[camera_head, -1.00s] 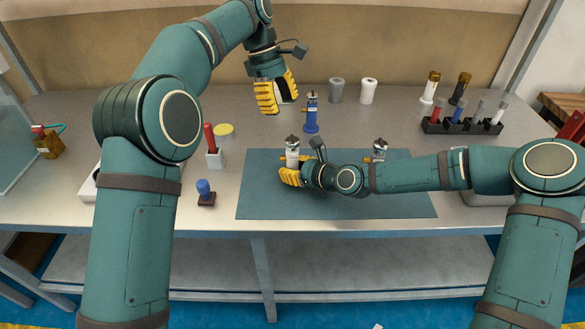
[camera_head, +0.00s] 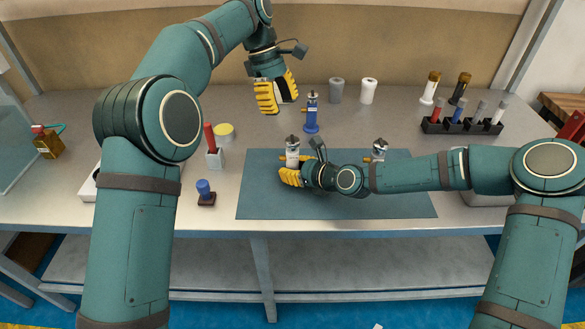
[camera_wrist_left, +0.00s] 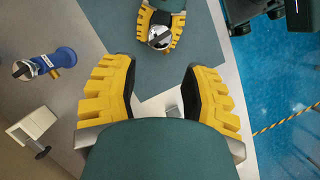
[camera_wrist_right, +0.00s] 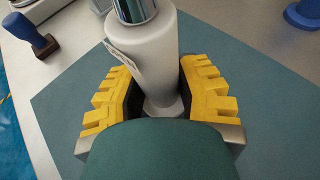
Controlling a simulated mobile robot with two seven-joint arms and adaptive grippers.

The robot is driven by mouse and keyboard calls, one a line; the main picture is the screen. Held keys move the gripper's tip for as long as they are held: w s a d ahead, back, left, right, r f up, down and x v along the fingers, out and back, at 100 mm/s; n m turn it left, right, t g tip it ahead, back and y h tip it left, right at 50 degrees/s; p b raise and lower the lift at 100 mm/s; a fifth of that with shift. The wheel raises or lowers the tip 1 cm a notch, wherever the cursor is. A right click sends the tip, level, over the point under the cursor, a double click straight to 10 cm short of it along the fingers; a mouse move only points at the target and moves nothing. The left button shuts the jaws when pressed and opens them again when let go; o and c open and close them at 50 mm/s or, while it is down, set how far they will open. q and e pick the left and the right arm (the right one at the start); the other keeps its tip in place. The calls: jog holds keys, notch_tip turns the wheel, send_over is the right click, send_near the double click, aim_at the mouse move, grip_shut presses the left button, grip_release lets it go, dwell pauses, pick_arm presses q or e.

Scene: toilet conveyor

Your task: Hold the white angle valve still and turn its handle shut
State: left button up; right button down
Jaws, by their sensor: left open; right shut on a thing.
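The white angle valve (camera_head: 292,160) stands upright on the blue-grey mat (camera_head: 400,207), with a metal handle (camera_head: 292,141) on top. My right gripper (camera_head: 291,177) is shut around its lower body. In the right wrist view the white body (camera_wrist_right: 152,55) stands between the yellow fingers, and a small tag hangs from it. In the left wrist view the handle (camera_wrist_left: 160,38) shows from above between my right fingers. My left gripper (camera_head: 277,94) is open and empty, above and behind the valve, pointing down. Its open fingers (camera_wrist_left: 160,85) are apart from the handle.
A blue valve (camera_head: 311,115) stands behind the mat. Another metal-topped valve (camera_head: 380,148) stands on the right of the mat, partly behind my right arm. A red-handled item (camera_head: 213,147) and a blue stamp (camera_head: 205,190) are on the left. A black rack (camera_head: 462,125) is at the right.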

aim_at(293, 139)
pick_arm(q)
jog(key=o, duration=0.3)
jog(key=shift+o, duration=0.2)
jog(key=shift+s+d+f+m+t+y, duration=0.5)
jog(key=shift+f+m, duration=0.35)
jog(key=shift+f, duration=0.55)
jog(key=shift+s+d+f+m+t+y, duration=0.25)
jog(key=shift+d+f+m+y, duration=0.4)
jog(key=shift+f, duration=0.75)
jog(key=shift+s+d+f+m+t+y, duration=0.3)
jog(key=shift+f+m+t+y, duration=0.15)
jog(key=shift+f+m, duration=0.75)
jog(key=shift+f, duration=0.2)
